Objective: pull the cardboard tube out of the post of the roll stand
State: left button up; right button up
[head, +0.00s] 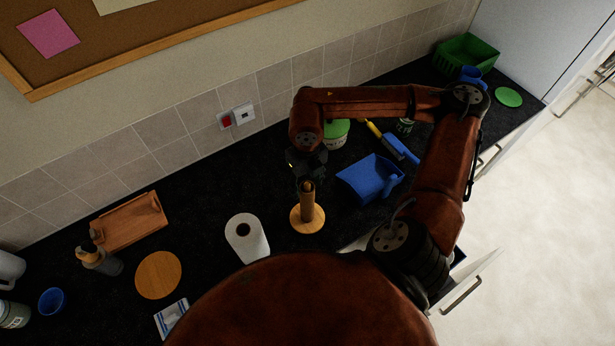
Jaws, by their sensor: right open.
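The roll stand (314,223) has a round light wooden base and stands on the dark counter near the middle of the head view. The brown cardboard tube (307,205) is upright on it, around the post. The post itself is mostly hidden by the tube. My right gripper (305,178) points down at the tube's top end, with its dark fingers open. I cannot tell whether the fingers are beside the tube or just above it. My left gripper is not in view.
A round wooden board (158,275) and a wooden tray (128,222) lie left. The tiled wall bounds the back.

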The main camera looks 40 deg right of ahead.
aim_at(307, 203)
jog(key=shift+f+p, duration=0.3)
jog(key=shift+f, duration=1.65)
jog(key=shift+c, duration=0.3)
